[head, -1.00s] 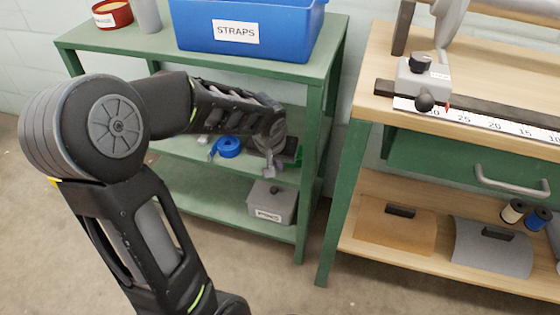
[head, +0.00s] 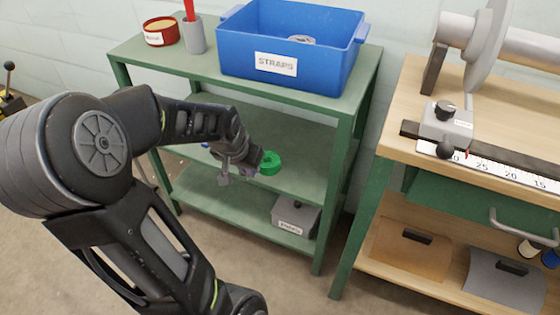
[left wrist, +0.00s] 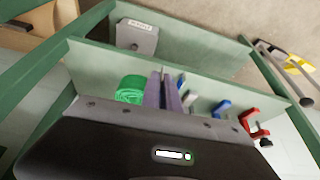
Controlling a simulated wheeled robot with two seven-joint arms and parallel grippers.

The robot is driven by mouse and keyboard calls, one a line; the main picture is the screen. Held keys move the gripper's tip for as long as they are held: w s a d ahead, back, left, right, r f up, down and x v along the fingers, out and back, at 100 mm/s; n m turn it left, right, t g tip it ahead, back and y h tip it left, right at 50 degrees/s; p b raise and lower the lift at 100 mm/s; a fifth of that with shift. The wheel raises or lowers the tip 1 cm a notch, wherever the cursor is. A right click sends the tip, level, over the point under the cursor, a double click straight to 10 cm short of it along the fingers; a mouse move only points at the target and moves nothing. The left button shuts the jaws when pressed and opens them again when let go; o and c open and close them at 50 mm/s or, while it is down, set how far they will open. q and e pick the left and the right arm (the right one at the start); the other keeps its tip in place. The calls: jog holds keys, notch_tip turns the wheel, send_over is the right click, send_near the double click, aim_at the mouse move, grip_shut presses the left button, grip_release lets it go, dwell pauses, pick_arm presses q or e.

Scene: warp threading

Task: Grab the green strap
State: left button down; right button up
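The green strap (head: 270,163) is a coiled roll on the middle shelf of the green rack. It also shows in the left wrist view (left wrist: 130,89), left of the fingers. My left gripper (head: 243,168) is over this shelf, just left of the strap in the head view, and partly covers its edge. The fingers (left wrist: 162,90) look close together in the left wrist view, with nothing clearly between them; their opening is hard to judge. My right gripper is in neither view.
The blue STRAPS bin (head: 300,80) stands on the rack's top, with a red tin (head: 160,38) and a grey cup (head: 194,38). A grey box (head: 296,218) is on the lower shelf. A blue strap (left wrist: 219,107) lies on the middle shelf. A wooden bench (head: 405,85) stands right.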

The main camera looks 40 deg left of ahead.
pick_arm(q)
jog(key=s+a, duration=0.3)
jog(key=shift+s+a, duration=0.25)
jog(key=shift+s, duration=0.15)
jog(key=shift+r, duration=0.1)
